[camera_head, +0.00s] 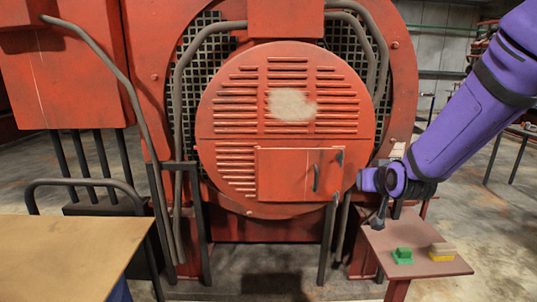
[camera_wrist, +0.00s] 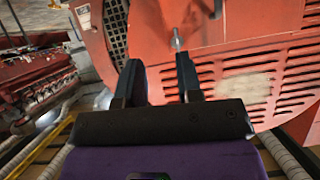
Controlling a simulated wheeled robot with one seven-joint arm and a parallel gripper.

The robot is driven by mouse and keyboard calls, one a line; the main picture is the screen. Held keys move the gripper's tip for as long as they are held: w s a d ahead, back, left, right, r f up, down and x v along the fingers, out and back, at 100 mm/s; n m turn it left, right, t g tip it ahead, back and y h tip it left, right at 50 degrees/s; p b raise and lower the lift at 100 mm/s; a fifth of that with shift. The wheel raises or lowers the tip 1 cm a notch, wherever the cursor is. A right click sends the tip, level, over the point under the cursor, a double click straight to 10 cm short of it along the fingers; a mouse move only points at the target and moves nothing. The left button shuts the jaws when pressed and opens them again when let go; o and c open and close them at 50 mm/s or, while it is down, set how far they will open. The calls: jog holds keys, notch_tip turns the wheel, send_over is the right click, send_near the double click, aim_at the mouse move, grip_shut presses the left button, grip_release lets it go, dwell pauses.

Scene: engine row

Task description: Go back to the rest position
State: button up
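My gripper (camera_wrist: 158,66) shows in the wrist view with its two dark fingers apart and nothing held between them. In the head view my purple arm comes in from the upper right, and its wrist and gripper (camera_head: 378,220) are small and partly hidden in front of the engine's lower right side. The large red engine (camera_head: 225,130) has a round louvred cover. A small rectangular door (camera_head: 285,175) with a dark handle lies flush, or nearly so, in the cover. The engine's red housing also fills much of the wrist view (camera_wrist: 235,70).
A small side table (camera_head: 415,240) at the lower right holds a green block (camera_head: 402,255) and a yellow block with a greyish top (camera_head: 441,252). A tan table (camera_head: 60,255) stands at the lower left. Grey pipes (camera_head: 110,75) run along the engine. Open floor (camera_head: 500,220) lies to the right.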

jog(key=s+d+r+g, duration=0.1)
jog(key=s+r+g, duration=0.1)
jog(key=s, duration=0.8)
jog(key=s+d+r+g, duration=0.2)
jog(key=s+r, duration=0.3)
jog(key=s, duration=0.6)
jog(key=s+d+r+g, duration=0.1)
jog(key=s+r+g, duration=0.2)
jog(key=s, duration=0.8)
jog(key=shift+s+d+r+h, duration=0.2)
jog(key=shift+r+h, duration=0.1)
jog(key=shift+r, duration=0.15)
